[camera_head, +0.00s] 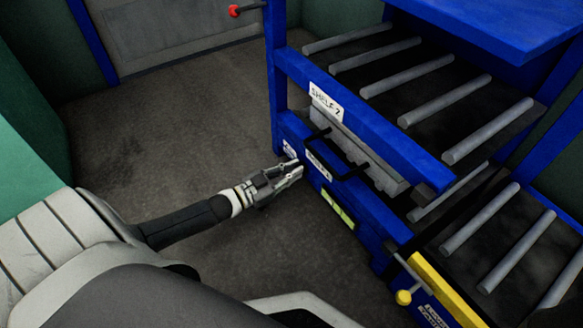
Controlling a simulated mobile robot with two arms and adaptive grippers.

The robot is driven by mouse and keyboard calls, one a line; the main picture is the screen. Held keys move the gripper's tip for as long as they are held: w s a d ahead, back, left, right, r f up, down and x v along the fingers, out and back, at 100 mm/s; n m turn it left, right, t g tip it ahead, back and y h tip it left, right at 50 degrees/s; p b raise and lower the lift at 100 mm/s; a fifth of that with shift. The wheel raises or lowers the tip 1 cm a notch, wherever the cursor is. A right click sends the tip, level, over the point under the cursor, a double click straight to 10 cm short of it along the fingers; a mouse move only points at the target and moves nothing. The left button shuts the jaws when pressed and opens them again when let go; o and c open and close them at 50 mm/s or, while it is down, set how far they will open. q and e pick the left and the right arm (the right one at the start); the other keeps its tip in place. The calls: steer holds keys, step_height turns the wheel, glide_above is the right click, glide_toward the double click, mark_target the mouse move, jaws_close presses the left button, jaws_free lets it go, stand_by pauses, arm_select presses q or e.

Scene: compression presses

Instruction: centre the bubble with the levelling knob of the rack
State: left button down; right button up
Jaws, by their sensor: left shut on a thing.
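The blue rack (376,209) stands on the right, with roller shelves. My left gripper (297,169) reaches in from the left and is shut at the rack's lower front-left corner, just below a small white label. What it grips looks like the levelling knob, mostly hidden by the fingers. A yellow-green strip (338,208), which looks like the level vial, sits on the rack's front face right of and below the gripper. The bubble in it is too small to make out. My right gripper is not in view.
A black handle (335,160) sticks out above the strip. A yellow-knobbed lever (403,297) and a yellow bar (446,289) are at lower right. A red-ended lever (234,10) juts out at the top. The grey floor (190,110) left of the rack is clear.

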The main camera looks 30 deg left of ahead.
arm_select(q)
steer(key=m+p, duration=0.1)
steer(key=m, duration=0.5)
steer(key=f+m, duration=0.1)
steer(key=m, duration=0.6)
steer(key=m+p, duration=0.1)
steer(key=m, duration=0.5)
steer(key=shift+s+d+f+m+p, duration=0.2)
steer(key=shift+d+f+m+p, duration=0.15)
steer(key=shift+d+m, duration=0.05)
steer(key=shift+f+m+b, duration=0.1)
steer(key=shift+m+b, duration=0.35)
steer(key=shift+m, duration=1.05)
steer(key=c, duration=1.5)
jaws_free()
steer(key=shift+a, duration=0.1)
